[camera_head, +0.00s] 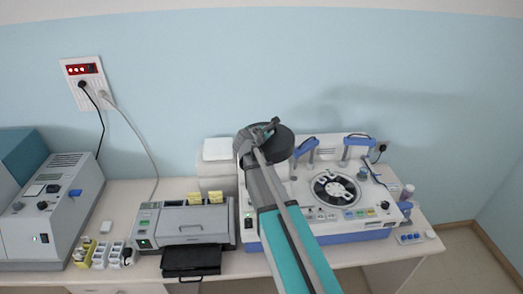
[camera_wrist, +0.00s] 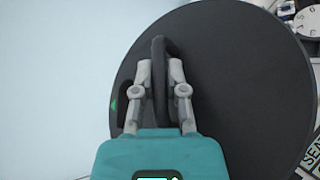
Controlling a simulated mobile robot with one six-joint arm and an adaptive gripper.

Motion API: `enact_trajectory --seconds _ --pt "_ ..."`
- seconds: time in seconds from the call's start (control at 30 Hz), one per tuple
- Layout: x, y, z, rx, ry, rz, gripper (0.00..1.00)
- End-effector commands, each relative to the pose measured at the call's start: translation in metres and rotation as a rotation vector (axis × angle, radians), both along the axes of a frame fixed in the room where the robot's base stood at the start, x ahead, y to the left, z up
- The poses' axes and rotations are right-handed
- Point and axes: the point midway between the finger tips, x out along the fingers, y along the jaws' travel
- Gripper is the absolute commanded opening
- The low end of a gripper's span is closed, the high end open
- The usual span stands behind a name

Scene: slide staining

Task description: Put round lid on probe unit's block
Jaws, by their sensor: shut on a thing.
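The round lid (camera_head: 283,143) is a dark, flat disc. It is held up over the back left part of a white and blue machine (camera_head: 372,225), in front of the wall. My gripper (camera_head: 264,132) is shut on the lid's handle. In the wrist view the two grey fingers (camera_wrist: 159,85) close on the black loop handle, and the lid (camera_wrist: 235,95) fills much of the picture. The machine has a round black and white disc (camera_head: 335,188) on its top. My arm hides the machine's left part, and I cannot tell which part is the probe unit's block.
Two blue-topped arms (camera_head: 306,148) (camera_head: 356,143) rise from the machine near the lid. Small containers (camera_head: 406,192) stand at its right. A grey printer-like device (camera_head: 184,222) and a grey instrument (camera_head: 50,212) stand to the left. A wall socket (camera_head: 86,82) has hanging cables.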

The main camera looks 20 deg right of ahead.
Motion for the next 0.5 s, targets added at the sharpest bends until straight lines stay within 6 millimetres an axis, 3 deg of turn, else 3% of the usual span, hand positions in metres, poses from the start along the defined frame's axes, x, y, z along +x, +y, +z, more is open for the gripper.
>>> enact_trajectory --seconds 0.33,0.5 --pt "0.001 0.0 -0.001 0.0 -0.001 0.001 0.0" --pt "0.012 -0.002 -0.007 -0.001 0.0 -0.001 0.0"
